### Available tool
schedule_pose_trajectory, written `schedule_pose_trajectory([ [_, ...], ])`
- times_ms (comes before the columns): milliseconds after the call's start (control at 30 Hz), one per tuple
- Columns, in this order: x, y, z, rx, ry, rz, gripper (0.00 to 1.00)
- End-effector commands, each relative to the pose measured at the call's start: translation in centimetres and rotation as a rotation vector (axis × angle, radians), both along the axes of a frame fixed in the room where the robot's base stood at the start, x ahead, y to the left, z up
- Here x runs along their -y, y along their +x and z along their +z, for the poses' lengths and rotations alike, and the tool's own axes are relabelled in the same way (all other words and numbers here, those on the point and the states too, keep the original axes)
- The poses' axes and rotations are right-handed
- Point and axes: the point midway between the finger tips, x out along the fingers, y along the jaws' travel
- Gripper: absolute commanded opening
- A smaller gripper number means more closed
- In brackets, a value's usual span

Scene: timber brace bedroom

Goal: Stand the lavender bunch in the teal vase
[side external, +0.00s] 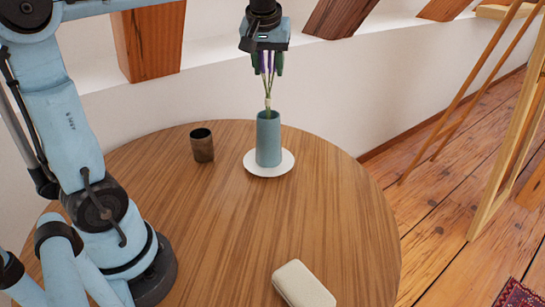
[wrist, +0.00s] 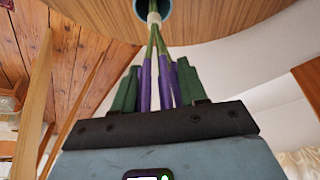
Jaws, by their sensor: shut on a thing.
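The teal vase (side external: 268,140) stands upright on a white saucer (side external: 286,166) on the round table. The lavender bunch (side external: 267,92) hangs nearly upright above it, with purple heads at the top, green stems and a pale band near the vase rim. My gripper (side external: 267,68) is directly above the vase, shut on the purple upper part of the bunch. In the wrist view, the green fingers of my gripper (wrist: 156,82) flank the purple heads of the bunch (wrist: 147,85), and its stems run to the dark mouth of the vase (wrist: 140,7). The stem ends below the band are hidden, apparently inside the vase.
A dark cup (side external: 202,146) stands on the wooden table (side external: 215,225) left of the vase. A cream case (side external: 302,284) lies near the front edge. A white wall and timber braces (side external: 148,45) rise behind. The table between cup and case is clear.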

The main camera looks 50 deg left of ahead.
Motion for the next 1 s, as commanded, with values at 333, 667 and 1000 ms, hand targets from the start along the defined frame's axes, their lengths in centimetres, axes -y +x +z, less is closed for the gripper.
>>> schedule_pose_trajectory([
  [333,0.0,-0.02,-0.36,0.0,0.0,0.0,0.08],
  [667,0.0,-0.01,-0.35,0.0,0.0,0.0,0.72],
  [1000,0.14,-0.12,0.08,0.0,0.0,0.0,0.72],
])
